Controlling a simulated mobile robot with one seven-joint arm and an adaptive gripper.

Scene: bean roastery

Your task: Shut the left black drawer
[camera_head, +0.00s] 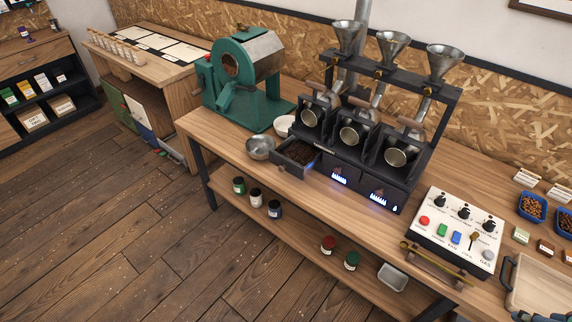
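The left black drawer (291,164) is at the lower left of the black three-funnel roaster machine (352,140). It is pulled out toward the front edge of the table, with dark contents in it that look like beans. The other two fronts, the middle one (341,176) and the right one (383,194), are flush with the machine and have blue lights on them.
A metal bowl (261,148) stands close to the left of the open drawer, with a white dish (284,125) behind it. A green roaster (240,85) stands further left. A control panel (456,230) is at the right. Several jars (256,197) sit on the lower shelf.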

